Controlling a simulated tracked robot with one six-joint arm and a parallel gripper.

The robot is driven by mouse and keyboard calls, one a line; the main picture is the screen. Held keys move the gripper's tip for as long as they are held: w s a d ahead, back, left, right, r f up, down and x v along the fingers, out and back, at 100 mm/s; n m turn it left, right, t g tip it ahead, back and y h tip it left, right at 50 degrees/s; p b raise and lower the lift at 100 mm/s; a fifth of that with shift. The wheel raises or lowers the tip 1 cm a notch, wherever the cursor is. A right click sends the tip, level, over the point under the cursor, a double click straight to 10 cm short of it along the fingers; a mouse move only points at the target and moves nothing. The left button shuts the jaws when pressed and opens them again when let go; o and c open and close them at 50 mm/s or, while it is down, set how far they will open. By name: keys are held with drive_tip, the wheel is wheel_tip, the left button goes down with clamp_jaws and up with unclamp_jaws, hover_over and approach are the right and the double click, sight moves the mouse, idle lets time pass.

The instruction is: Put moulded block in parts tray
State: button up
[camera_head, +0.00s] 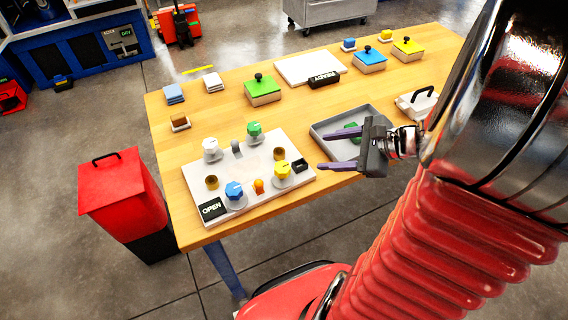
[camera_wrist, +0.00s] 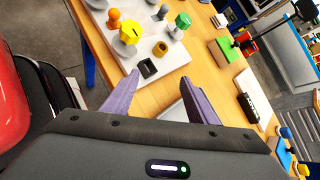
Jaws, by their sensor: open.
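The grey parts tray (camera_head: 340,119) lies on the wooden table, right of the white panel. A green piece (camera_head: 352,127) lies inside it, partly hidden by a finger; it may be the moulded block, but its shape is not clear. My gripper (camera_head: 323,150) is over the tray's near-left part, with its two purple fingers apart and nothing between them. In the wrist view my gripper (camera_wrist: 157,92) is open and empty above bare table top; the tray is not clearly visible there.
A white panel (camera_head: 222,160) with coloured knobs, brown rings and an OPEN sign stands left of my gripper. Behind are a green lidded box (camera_head: 262,91), a white plate (camera_head: 309,67) and a READY sign (camera_head: 324,80). A white handled box (camera_head: 417,102) stands right of the tray.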

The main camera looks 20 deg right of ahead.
drive_tip(key=s+a+r+n+g+h, duration=0.1)
drive_tip(key=s+a+r+n+h, duration=0.1)
drive_tip(key=a+n, duration=0.3)
drive_tip(key=s+a+r+n+g+h, duration=0.1)
drive_tip(key=a+r+n, duration=0.4)
drive_tip(key=n, duration=0.5)
drive_tip(key=s+a+r+n+g+h, duration=0.1)
drive_tip(key=s+a+r+n+h, duration=0.2)
drive_tip(key=a+n, duration=0.3)
drive_tip(key=s+n, duration=0.1)
drive_tip(key=n, duration=0.1)
drive_tip(key=shift+r+n, duration=0.3)
